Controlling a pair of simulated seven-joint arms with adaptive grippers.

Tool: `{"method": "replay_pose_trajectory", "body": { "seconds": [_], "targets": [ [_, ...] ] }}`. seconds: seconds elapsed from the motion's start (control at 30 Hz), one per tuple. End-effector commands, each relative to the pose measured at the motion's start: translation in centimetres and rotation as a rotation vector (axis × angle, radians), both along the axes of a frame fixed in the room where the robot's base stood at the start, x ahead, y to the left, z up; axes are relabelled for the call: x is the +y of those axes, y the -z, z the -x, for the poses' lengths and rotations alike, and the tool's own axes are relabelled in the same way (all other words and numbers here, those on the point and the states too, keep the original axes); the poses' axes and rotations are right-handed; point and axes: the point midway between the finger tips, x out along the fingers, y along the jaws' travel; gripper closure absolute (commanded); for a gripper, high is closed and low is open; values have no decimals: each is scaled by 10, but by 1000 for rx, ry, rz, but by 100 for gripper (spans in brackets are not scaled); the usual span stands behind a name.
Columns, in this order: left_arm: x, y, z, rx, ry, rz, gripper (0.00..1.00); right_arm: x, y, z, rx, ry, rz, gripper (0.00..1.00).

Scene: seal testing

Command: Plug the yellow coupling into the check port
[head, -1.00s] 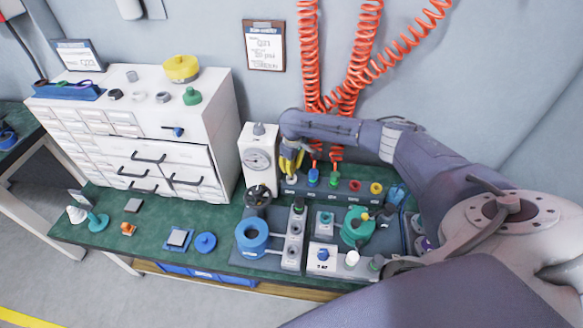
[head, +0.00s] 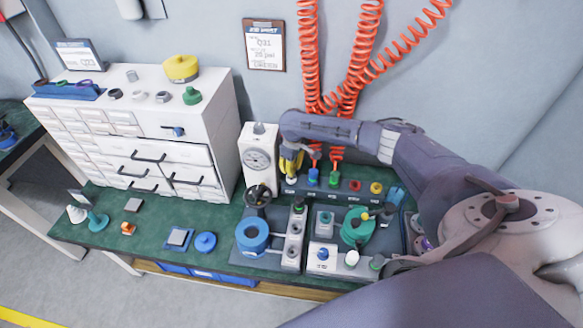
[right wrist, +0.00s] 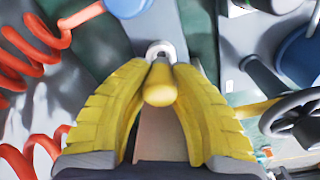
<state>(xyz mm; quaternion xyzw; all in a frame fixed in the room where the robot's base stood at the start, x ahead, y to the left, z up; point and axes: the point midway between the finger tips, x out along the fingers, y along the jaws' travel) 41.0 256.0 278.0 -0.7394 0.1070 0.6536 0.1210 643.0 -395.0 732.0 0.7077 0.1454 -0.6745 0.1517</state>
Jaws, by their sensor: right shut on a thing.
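My right gripper (head: 291,166) reaches in from the right to the left end of the dark coupling rail (head: 345,188), beside the gauge box. In the right wrist view its ribbed yellow fingers (right wrist: 160,80) are shut on the yellow coupling (right wrist: 159,88), a short yellow cylinder with a metal ring just beyond it. In the head view the fingers largely hide the coupling. I cannot tell whether it is still seated in the rail. A blue coupling (head: 312,178) and a green coupling (head: 335,180) stand on the rail to the right. I cannot identify the check port. My left gripper is out of view.
The white gauge box (head: 258,155) with a dark handwheel (head: 257,195) stands close left of my gripper. Orange coiled hoses (head: 310,60) hang behind. Fixtures with a blue ring (head: 252,236) and a green round part (head: 357,229) crowd the front. The green bench (head: 160,215) has free room at left.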

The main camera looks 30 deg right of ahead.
Motion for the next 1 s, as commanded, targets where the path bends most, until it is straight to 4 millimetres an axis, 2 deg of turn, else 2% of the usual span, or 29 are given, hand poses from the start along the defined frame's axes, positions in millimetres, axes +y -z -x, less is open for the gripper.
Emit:
{"method": "replay_pose_trajectory", "body": {
  "seconds": [1.0],
  "targets": [
    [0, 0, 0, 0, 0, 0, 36, 0, 17, 0, 0, 1, -1, 100]
  ]
}}
